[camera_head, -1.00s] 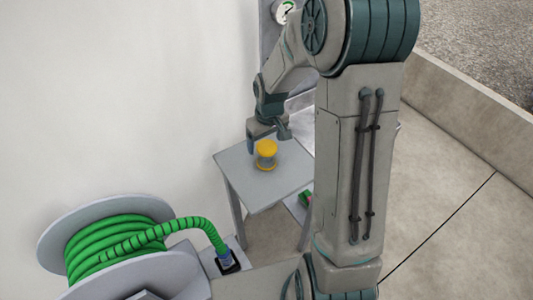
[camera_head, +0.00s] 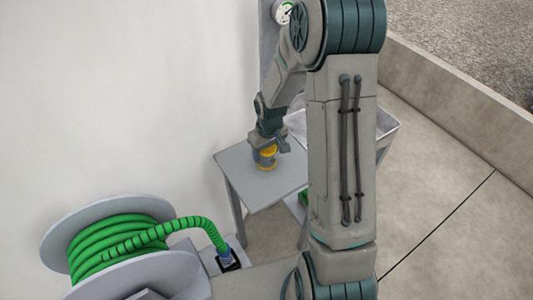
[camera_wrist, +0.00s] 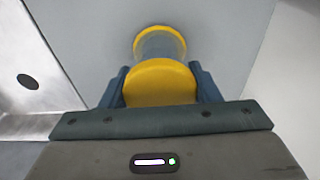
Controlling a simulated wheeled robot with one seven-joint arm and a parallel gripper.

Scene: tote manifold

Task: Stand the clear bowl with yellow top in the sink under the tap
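The clear bowl with yellow top (camera_head: 268,152) stands upright on a grey table (camera_head: 240,170). In the wrist view its yellow top (camera_wrist: 160,84) is nearest, with the clear body and a yellow base beyond. My gripper (camera_head: 266,150) is lowered over it; in the wrist view my gripper (camera_wrist: 161,84) has one finger on each side of the yellow top, very close. Whether the fingers press on it cannot be told. The sink (camera_head: 385,125) is a pale basin partly hidden behind my arm; its metal floor with a dark drain (camera_wrist: 28,81) shows in the wrist view. No tap is visible.
A hose reel (camera_head: 115,245) with green hose stands at the lower left by the white wall. A green object (camera_head: 304,197) lies below the table top. A gauge (camera_head: 283,12) is on the wall panel. The front of the table top is clear.

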